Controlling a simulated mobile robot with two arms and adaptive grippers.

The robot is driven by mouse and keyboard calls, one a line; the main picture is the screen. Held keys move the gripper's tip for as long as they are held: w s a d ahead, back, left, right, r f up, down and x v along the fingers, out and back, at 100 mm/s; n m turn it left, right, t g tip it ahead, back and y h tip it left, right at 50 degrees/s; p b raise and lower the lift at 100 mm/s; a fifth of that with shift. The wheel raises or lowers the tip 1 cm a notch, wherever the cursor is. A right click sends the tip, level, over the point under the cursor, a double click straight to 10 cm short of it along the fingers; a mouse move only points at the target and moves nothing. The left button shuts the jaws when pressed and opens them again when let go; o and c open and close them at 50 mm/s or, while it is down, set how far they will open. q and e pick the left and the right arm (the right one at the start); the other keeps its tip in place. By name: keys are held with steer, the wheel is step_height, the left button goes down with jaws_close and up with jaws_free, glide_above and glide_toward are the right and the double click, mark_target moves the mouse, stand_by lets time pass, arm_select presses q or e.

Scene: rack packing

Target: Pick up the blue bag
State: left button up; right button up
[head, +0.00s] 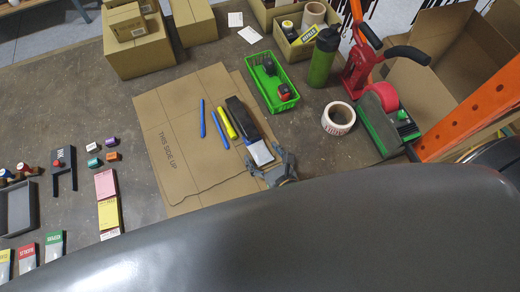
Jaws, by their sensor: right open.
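No bag that is plainly blue shows in the head view. A small pale packet with a bluish-grey tint (260,153) lies at the near end of a long black case (241,117) on a flat cardboard sheet (188,172). My right gripper (270,166) is open at the near edge of this packet. I cannot tell whether its fingers touch the packet. Two blue pens (219,130) and a yellow marker (228,118) lie left of the black case. My left gripper is not in view.
A green basket (262,88), a green bottle (321,62), a tape roll (338,118) and a red-and-green tape dispenser (385,118) stand at the right. Cardboard boxes (140,57) stand at the back left. My grey arm hides the near table.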

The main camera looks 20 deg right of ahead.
mark_target(258, 147)
steer(key=x, duration=0.3)
steer(key=shift+w+d+f, duration=0.1)
steer(key=shift+w+f, duration=0.1)
steer(key=shift+w, duration=0.1)
steer(key=shift+s+r, duration=0.1)
steer(key=c, duration=1.2)
steer(key=shift+d, duration=0.1)
steer(key=shift+c, duration=0.2)
